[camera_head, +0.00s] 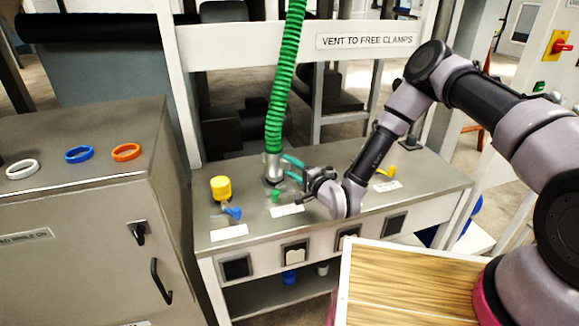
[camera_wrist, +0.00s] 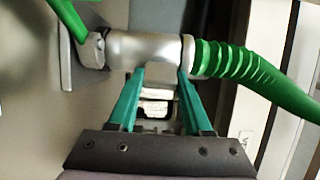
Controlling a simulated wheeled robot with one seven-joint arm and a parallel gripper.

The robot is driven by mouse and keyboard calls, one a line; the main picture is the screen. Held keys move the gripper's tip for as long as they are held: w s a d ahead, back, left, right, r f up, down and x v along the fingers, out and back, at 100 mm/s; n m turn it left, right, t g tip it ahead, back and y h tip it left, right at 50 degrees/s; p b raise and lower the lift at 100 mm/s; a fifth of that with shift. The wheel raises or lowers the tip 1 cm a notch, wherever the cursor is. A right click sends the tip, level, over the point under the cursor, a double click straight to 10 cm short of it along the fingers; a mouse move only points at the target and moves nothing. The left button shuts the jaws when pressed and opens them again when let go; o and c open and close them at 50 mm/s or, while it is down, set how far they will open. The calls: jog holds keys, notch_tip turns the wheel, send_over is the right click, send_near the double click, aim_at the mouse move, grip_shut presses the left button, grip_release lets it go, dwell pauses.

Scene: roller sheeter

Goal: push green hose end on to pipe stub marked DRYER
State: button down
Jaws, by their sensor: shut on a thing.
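The green hose (camera_head: 285,75) hangs from above, and its grey metal end cuff (camera_head: 273,166) points down over the middle of the bench. My gripper (camera_head: 292,168) is shut on this cuff from the right. In the wrist view, the teal fingers (camera_wrist: 154,85) clasp the cuff (camera_wrist: 145,47), with the ribbed hose (camera_wrist: 235,65) leaving to the right. A metal fitting (camera_wrist: 93,50) with a green lever (camera_wrist: 67,17) lies at the cuff's open end. They look close and roughly in line; I cannot tell whether the cuff is over the stub. The bench labels are too small to read.
A yellow-capped fitting (camera_head: 221,188) with a blue lever (camera_head: 233,213) stands at the bench's left. A yellow lever (camera_head: 386,171) is at the right. A grey cabinet (camera_head: 85,200) with several coloured rings stands left. A wooden-topped surface (camera_head: 410,285) is in front.

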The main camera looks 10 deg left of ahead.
jog(key=shift+f, duration=0.1)
jog(key=shift+c, duration=1.3)
grip_release()
jog(key=shift+f, duration=0.1)
jog(key=shift+s+d, duration=0.1)
jog(key=shift+d, duration=0.15)
jog(key=v, duration=1)
jog(key=shift+s+d, duration=0.1)
